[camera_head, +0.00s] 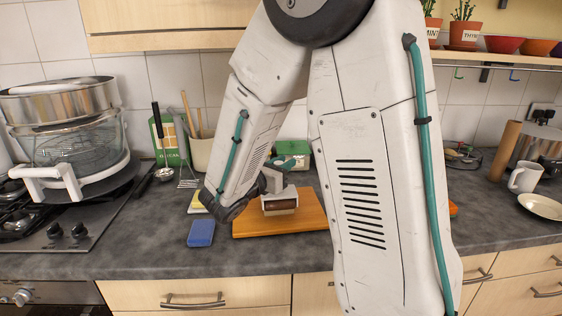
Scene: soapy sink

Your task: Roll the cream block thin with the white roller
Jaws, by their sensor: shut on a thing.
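My gripper (274,187) is low over the wooden board (305,221), pointing down and partly behind my own arm link. It is shut on a small pale thing with a brown front (280,203), at or just above the board. I cannot tell from this view whether that thing is the white roller or whether it touches the board. The fingertips are too small to make out. I cannot pick out a cream block; my arm covers the right part of the board.
A blue sponge (201,233) and a yellow-and-white item (198,203) lie left of the board. A utensil pot (203,152) and a green box (291,156) stand behind. A hob with a steamer (76,150) is left; a mug (525,176) and plate (543,206) are right.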

